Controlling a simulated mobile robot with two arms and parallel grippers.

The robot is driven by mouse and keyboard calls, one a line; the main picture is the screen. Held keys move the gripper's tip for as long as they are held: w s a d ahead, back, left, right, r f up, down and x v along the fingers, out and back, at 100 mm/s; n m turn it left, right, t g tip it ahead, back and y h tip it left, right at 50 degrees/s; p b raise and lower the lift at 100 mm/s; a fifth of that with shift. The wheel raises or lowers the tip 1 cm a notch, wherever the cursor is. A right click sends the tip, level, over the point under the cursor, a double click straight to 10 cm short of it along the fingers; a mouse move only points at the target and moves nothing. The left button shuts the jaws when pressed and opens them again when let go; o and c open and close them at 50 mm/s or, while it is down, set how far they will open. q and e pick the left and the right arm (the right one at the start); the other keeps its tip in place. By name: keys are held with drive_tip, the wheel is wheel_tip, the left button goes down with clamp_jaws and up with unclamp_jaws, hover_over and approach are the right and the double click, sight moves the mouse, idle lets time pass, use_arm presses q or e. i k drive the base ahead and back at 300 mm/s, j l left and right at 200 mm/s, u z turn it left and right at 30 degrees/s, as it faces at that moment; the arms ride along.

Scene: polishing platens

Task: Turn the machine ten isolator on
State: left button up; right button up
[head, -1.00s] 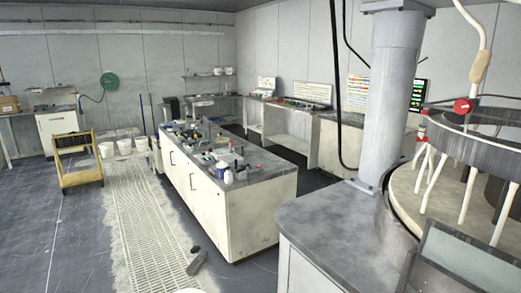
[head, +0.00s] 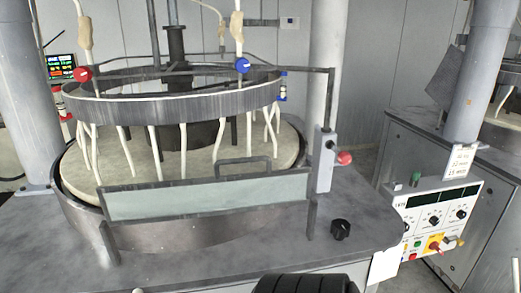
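A pale control panel (head: 437,223) is on the grey cabinet at the right, with black knobs, small coloured buttons and a dark display strip along its top. Low on it is a red and yellow rotary switch (head: 435,243), which looks like an isolator; its setting is too small to tell. I cannot read a machine number on the panel. Neither of my grippers is in view.
A round polishing machine (head: 180,215) with a pale platen, hoses and a front guard (head: 190,199) fills the left and middle. A grey post box with a red button (head: 344,158) and a black knob (head: 340,229) stand between it and the panel.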

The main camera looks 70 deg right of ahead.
sight(434, 245)
drive_tip(key=z, duration=3.6)
drive_tip(key=i+l+u, duration=0.15)
drive_tip(key=u, duration=0.3)
drive_tip(key=i+l+u, duration=0.1)
drive_tip(key=l+u, duration=0.2)
drive_tip(key=u, duration=0.2)
